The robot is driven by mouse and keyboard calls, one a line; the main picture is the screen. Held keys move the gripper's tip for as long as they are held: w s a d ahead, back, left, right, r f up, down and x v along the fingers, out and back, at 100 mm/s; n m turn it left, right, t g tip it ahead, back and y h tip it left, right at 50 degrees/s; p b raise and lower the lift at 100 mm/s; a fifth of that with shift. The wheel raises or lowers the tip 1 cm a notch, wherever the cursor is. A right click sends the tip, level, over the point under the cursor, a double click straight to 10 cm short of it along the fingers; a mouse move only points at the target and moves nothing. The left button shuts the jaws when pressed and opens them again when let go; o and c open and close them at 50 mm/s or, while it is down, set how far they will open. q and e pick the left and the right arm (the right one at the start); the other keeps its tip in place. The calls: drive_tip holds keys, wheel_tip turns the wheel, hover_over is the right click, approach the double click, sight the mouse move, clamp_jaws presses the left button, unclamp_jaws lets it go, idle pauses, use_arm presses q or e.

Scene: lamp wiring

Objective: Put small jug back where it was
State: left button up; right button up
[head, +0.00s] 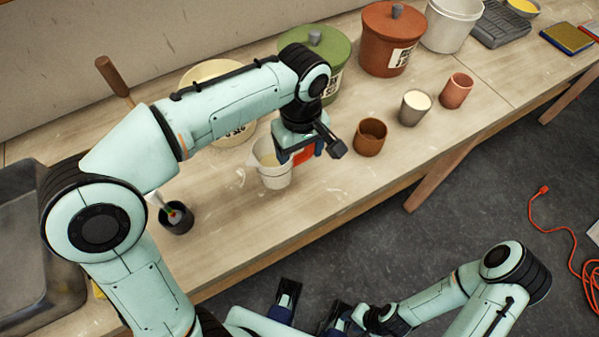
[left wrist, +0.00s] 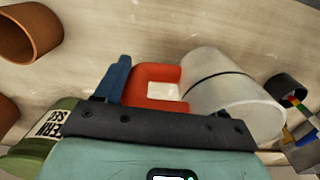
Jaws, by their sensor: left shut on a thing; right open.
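The small jug (head: 274,176) is a white, slightly tapered cup with pale contents and a red handle (head: 303,155). It is at the middle of the workbench in the head view; I cannot tell whether its base touches the top. My left gripper (head: 300,152) is over its right side, shut on the jug at the handle. In the left wrist view the jug (left wrist: 222,88) appears lying across the picture, with its red handle beside a blue finger; the other finger is hidden. My right gripper (head: 311,306) is open and empty, low in front of the bench.
A dark pot with coloured sticks (head: 177,218) stands left. Large lidded crocks, green (head: 328,52) and terracotta (head: 385,45), stand behind. A sink (head: 28,230) is at far left.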

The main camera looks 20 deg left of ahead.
use_arm(q)
wheel_tip(320, 180, down, 7)
drive_tip(key=shift+f+b, duration=0.2)
drive_tip(key=shift+b, duration=0.4)
drive_tip(key=shift+f, duration=0.1)
drive_tip(key=o, duration=1.7)
drive_tip(key=shift+c, duration=0.2)
wheel_tip(320, 180, up, 12)
drive_tip(key=p, duration=0.2)
drive_tip(key=shift+p, duration=0.3)
